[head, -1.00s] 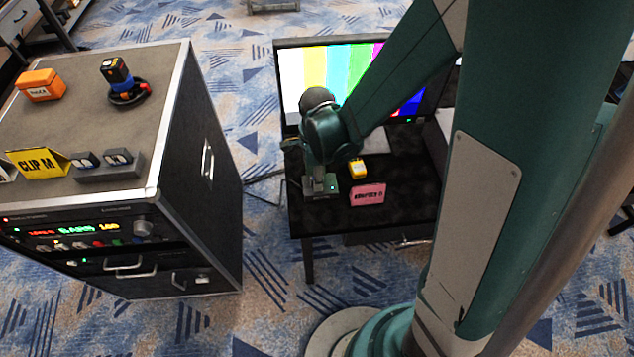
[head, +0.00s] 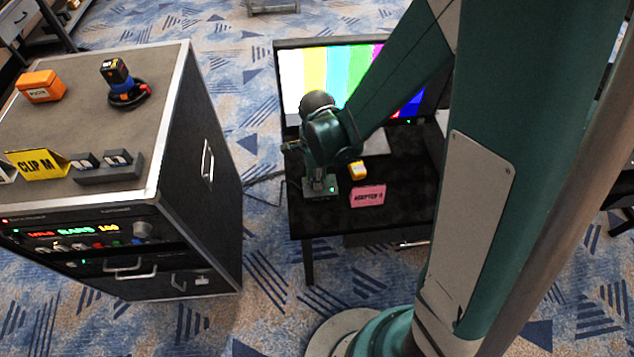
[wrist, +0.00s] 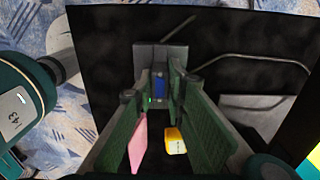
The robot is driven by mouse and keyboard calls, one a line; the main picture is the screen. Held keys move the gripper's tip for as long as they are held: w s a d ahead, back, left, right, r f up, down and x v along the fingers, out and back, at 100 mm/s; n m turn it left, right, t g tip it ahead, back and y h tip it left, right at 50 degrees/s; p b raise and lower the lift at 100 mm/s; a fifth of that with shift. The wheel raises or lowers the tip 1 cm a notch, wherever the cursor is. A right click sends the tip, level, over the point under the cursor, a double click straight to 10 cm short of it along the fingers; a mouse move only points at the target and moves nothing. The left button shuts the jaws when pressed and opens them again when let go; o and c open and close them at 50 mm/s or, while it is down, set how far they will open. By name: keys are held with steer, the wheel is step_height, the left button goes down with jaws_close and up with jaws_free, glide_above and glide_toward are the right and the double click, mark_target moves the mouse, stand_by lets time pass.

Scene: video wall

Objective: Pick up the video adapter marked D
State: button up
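A pink card (head: 368,196) that seems to read "ADAPTER D" stands on the dark table (head: 400,210); it also shows in the wrist view (wrist: 138,145). A small yellow block (head: 357,170) lies behind it, and shows in the wrist view (wrist: 175,140). A grey block-like holder (wrist: 160,58) with a green light is at the table's left side, with a small blue piece (wrist: 160,86) at it. No letter is readable on the blue or yellow piece. My gripper (wrist: 161,88) points down over the holder, its green fingers apart on either side of the blue piece. Contact cannot be told.
A screen with colour bars (head: 335,72) stands at the table's back. A black equipment case (head: 190,150) stands left, with an orange box (head: 40,86), a blue-black device (head: 118,80) and a yellow "CLIP M" sign (head: 38,163) on top. A cable (wrist: 250,62) lies on the table.

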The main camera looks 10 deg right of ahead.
steer(key=shift+r, duration=0.2)
steer(key=shift+r+p, duration=1.15)
steer(key=shift+r, duration=3.65)
steer(key=shift+d, duration=0.1)
